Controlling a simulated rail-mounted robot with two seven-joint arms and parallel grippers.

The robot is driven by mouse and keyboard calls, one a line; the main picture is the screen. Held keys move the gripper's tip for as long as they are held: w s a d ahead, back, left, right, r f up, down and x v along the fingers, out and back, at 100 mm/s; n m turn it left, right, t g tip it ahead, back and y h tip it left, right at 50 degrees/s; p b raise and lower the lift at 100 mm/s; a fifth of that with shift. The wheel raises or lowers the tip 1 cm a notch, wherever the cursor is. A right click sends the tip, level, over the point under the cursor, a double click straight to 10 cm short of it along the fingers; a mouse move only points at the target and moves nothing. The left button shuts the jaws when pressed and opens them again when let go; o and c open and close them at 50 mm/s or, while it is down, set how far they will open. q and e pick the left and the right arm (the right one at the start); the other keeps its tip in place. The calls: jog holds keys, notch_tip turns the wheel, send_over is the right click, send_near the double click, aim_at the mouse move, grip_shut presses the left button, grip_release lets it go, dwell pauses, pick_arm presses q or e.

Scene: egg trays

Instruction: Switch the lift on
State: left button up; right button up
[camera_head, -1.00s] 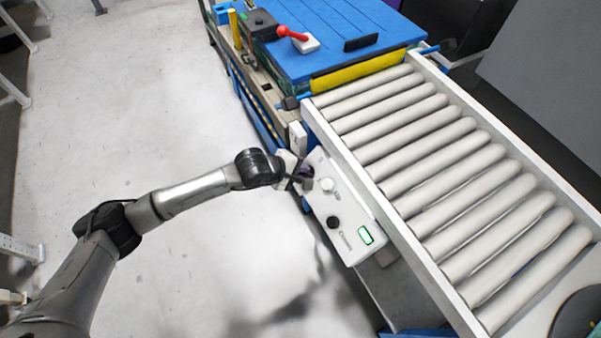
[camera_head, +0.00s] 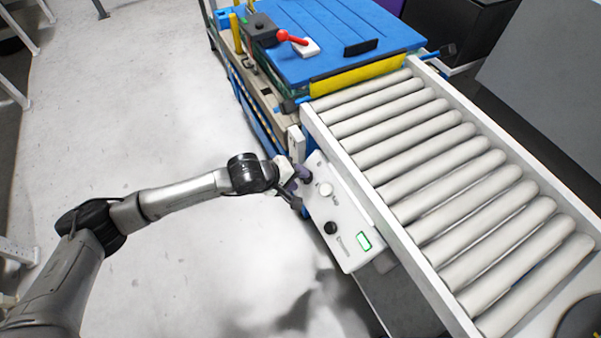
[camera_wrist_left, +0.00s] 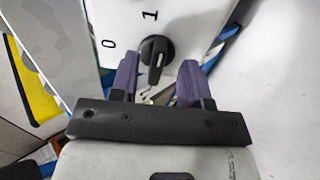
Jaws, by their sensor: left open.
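A white control panel (camera_head: 345,218) is fixed to the side of the roller conveyor. My left gripper (camera_head: 300,187) is at the panel's upper left edge. In the left wrist view, its purple fingers (camera_wrist_left: 158,62) are open on either side of the knob's lower part, with gaps. The head view does not show the knob clearly. My right gripper is not in view.
The panel also has a white button (camera_head: 326,189), a black knob (camera_head: 330,228) and a green-framed display (camera_head: 364,241). The conveyor rollers (camera_head: 450,180) lie to the right. A blue-topped unit with a red-knobbed lever (camera_head: 290,37) stands behind. Floor at left is clear.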

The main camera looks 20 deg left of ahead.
pick_arm(q)
jog(key=p+v, duration=0.3)
jog(key=v, duration=0.3)
jog(key=shift+a+r, duration=0.3)
jog(key=shift+r, duration=0.05)
